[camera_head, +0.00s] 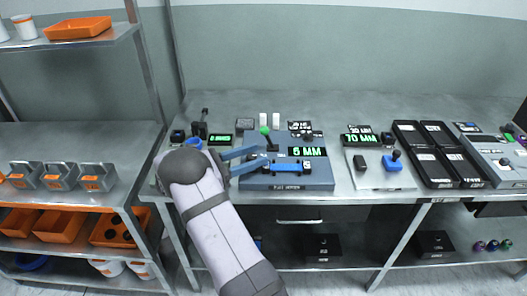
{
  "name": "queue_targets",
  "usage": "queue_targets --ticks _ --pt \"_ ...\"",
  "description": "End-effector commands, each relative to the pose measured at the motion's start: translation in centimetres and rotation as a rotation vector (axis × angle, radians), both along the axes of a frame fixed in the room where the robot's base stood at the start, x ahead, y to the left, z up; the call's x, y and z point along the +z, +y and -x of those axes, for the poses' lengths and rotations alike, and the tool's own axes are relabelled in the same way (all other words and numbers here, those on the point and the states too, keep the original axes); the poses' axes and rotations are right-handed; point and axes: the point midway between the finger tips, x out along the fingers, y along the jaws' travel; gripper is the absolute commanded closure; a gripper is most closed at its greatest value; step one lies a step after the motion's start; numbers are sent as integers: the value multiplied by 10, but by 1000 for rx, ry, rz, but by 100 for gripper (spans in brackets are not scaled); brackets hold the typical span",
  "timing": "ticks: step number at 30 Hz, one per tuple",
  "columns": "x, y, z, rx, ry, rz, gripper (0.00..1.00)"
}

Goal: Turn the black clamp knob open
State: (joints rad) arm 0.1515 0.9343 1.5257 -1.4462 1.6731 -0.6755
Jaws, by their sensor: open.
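My gripper (266,157) has two blue fingers, spread apart, reaching right over the left part of a grey-blue machine plate (290,179) on the metal table. The plate carries a blue bar (287,168), a green-knobbed lever (265,131) and a green "6 MM" display (307,151). A small dark part (272,147), possibly the black clamp knob, stands close to the upper fingertip; whether they touch I cannot tell. Nothing is seen held between the fingers. The fingers hide some of the plate's left side.
A black post device (202,125) stands left. A shelf with orange bins (60,225) is farther left. The table's back is clear.

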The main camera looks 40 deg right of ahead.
Motion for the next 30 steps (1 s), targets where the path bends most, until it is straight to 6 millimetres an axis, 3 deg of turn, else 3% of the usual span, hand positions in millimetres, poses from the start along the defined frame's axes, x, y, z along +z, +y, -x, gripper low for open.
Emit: queue_targets --ticks 9,20,25,30 --pt "0 -30 10 -1 -1 -2 57" --pt "-1 -34 11 1 0 -1 57" --pt "-1 -34 11 1 0 -1 97" --pt "0 -34 11 3 0 -1 98"
